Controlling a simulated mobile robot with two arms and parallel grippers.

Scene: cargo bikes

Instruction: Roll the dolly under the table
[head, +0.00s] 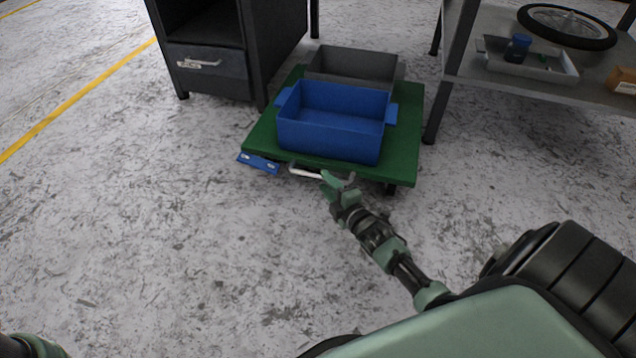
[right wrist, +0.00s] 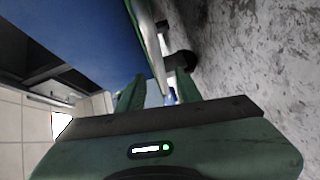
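The dolly (head: 402,150) is a low green platform on dark wheels, with a white bar handle (head: 305,172) on its near edge. It carries a blue bin (head: 330,140) and a grey bin (head: 355,65) behind it. It stands on the floor between a dark drawer unit (head: 225,70) and a grey table with a lower shelf (head: 540,82). My right gripper (head: 338,180) is at the right end of the handle, its fingers apart. In the right wrist view the fingers (right wrist: 157,92) also stand apart; whether the handle lies between them is unclear. My left gripper is out of view.
A blue plate (head: 258,163) sticks out at the dolly's near left corner. Table legs stand right of the dolly. The floor in front and left is clear, with a yellow line.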

